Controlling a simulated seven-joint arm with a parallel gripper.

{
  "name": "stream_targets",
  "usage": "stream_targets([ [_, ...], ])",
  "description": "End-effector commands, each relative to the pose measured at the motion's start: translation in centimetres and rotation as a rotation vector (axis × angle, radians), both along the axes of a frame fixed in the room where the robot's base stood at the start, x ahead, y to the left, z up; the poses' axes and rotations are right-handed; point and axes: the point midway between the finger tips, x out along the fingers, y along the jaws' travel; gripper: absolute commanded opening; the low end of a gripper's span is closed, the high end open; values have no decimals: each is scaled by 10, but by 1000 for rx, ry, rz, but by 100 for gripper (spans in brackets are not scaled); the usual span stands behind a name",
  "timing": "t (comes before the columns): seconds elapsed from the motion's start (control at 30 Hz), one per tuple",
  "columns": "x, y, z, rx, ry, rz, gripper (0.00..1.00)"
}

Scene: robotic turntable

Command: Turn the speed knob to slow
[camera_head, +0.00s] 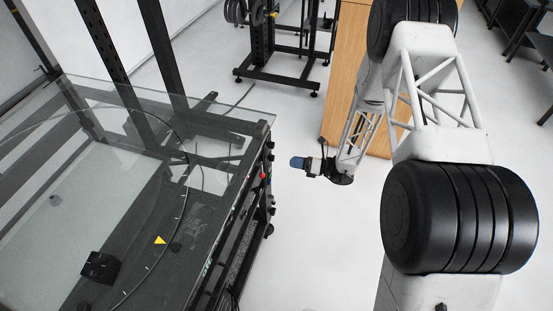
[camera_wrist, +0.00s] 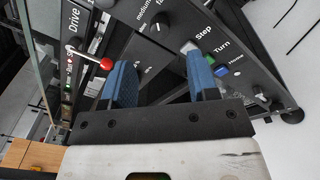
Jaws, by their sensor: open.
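The turntable's black control panel (camera_wrist: 180,88) fills the upper part of the wrist view, tilted. A dark knob (camera_wrist: 163,18) sits by the labels "medium" and "fa…", near the top edge; its pointer setting cannot be made out. My gripper (camera_wrist: 160,65) has its two blue fingers spread apart with nothing between them, in front of the panel. In the head view my gripper (camera_head: 298,163) is to the right of the turntable (camera_head: 225,112), level with its side panel and apart from it.
A lever with a red ball (camera_wrist: 106,63) sticks out by the left finger; the ball also shows in the head view (camera_head: 263,175). The Step button (camera_wrist: 188,47) and blue Home button (camera_wrist: 221,70) lie near the right finger. Clear floor (camera_head: 310,235) lies right of the turntable.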

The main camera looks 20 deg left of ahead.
Motion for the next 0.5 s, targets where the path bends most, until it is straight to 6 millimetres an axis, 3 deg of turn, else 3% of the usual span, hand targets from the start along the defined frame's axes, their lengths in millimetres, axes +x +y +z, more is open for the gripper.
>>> stream_targets([
  [0.27,-1,8,0,0,0,1,54],
  [0.5,-3,30,0,-1,0,2,54],
])
